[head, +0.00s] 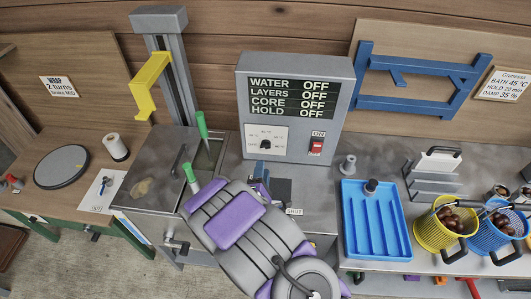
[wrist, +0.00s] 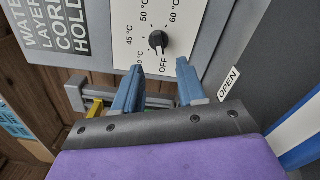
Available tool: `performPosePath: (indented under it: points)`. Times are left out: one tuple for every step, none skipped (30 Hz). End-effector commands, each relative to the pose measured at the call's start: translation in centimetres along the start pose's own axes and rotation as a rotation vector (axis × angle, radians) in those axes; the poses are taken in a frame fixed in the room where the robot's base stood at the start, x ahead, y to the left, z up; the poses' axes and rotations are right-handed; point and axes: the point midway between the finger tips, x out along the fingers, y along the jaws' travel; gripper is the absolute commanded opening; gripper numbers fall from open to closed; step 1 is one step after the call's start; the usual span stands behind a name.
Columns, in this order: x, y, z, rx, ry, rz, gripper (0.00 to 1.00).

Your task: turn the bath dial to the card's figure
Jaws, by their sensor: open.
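The bath dial (head: 265,144) is a small black knob on a white plate, low on the grey control box. It also shows in the wrist view (wrist: 158,40), with its pointer towards OFF; 45, 50 and 60 °C are printed around it. The card (head: 502,84) at the far right reads bath 45 °C, hold 20 min, damp 35 %. My gripper (wrist: 157,76) is open, its two blue fingers apart and empty. The fingertips are just short of the dial, which lies between and beyond them. In the head view my purple and grey arm hides most of the gripper.
The control box (head: 296,75) shows water, layers, core and hold all OFF. A red switch (head: 316,147) is right of the dial. Green-handled tools (head: 202,124) stand at the left. A blue tray (head: 376,246) and a yellow basket (head: 427,236) of chestnuts are right.

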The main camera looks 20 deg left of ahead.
Motion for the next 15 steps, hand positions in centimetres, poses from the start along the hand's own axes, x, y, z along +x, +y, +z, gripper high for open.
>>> performPosePath:
  points:
    - [1.0, -0.1, 0.1, 0.004, -0.004, 0.003, 0.40]
    - [1.5, 0.0, 0.1, 0.005, -0.004, 0.004, 0.40]
    - [2.2, 0.1, 0.0, 0.005, -0.004, 0.006, 0.40]
    - [2.7, 0.1, 0.1, 0.006, -0.004, 0.006, 0.40]
    - [3.2, 0.0, 0.1, 0.006, -0.004, 0.005, 0.40]
    - [3.9, -0.1, 0.2, 0.005, -0.004, 0.003, 0.40]
    - [4.3, -0.1, 0.3, 0.006, -0.004, 0.002, 0.40]
    - [4.8, -0.1, 0.4, 0.007, -0.004, 0.002, 0.40]
    - [5.4, 0.0, 0.4, 0.007, -0.003, 0.003, 0.40]
    - [5.9, 0.0, 0.5, 0.007, -0.003, 0.005, 0.40]
    - [6.3, 0.1, 0.5, 0.008, -0.002, 0.007, 0.40]
    - [6.8, 0.1, 0.5, 0.010, -0.004, 0.006, 0.40]
    - [7.2, 0.1, 0.5, 0.010, -0.004, 0.006, 0.40]
    - [7.5, 0.1, 0.5, 0.009, -0.003, 0.005, 0.40]
    - [7.8, 0.0, 0.5, 0.007, -0.002, 0.004, 0.40]
